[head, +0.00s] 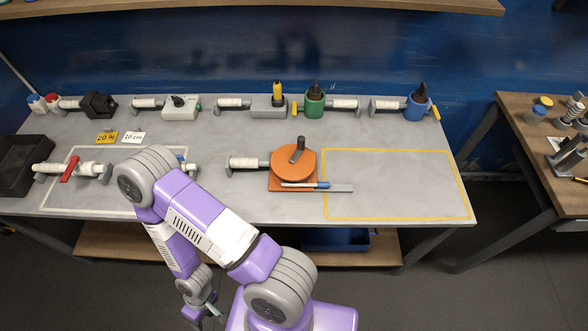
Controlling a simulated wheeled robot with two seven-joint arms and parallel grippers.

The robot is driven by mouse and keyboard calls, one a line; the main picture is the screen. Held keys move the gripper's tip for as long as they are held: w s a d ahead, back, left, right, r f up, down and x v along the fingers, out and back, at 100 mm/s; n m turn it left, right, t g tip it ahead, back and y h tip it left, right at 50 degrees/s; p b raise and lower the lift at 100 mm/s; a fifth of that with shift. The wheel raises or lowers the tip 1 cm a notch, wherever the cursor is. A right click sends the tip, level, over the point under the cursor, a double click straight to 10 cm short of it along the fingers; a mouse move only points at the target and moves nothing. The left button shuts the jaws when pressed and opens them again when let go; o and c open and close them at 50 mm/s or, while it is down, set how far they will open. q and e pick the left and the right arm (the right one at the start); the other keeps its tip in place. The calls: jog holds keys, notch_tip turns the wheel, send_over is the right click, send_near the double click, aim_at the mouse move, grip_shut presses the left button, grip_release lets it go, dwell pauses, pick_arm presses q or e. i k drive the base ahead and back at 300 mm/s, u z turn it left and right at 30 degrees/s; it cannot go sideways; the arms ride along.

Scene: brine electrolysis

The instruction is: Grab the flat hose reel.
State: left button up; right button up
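An orange round, flat disc on an orange base (293,166), with a dark handle on top, sits near the middle of the grey table; it looks like the flat hose reel. A white ribbed piece with a grey stub (246,163) adjoins its left side. My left arm folds over the table's left front, and its gripper (207,313) hangs low in front of the table, well away from the orange disc. The fingers are small and partly hidden, so I cannot tell whether they are open. My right gripper is not in view.
A blue-capped pen (305,185) and a grey strip (340,188) lie at the disc's front. Several fittings, including a green one (315,104), line the back. A black bin (25,165) stands left.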

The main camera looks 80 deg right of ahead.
aim_at(304, 170)
jog(key=k, duration=0.4)
jog(key=z, duration=0.8)
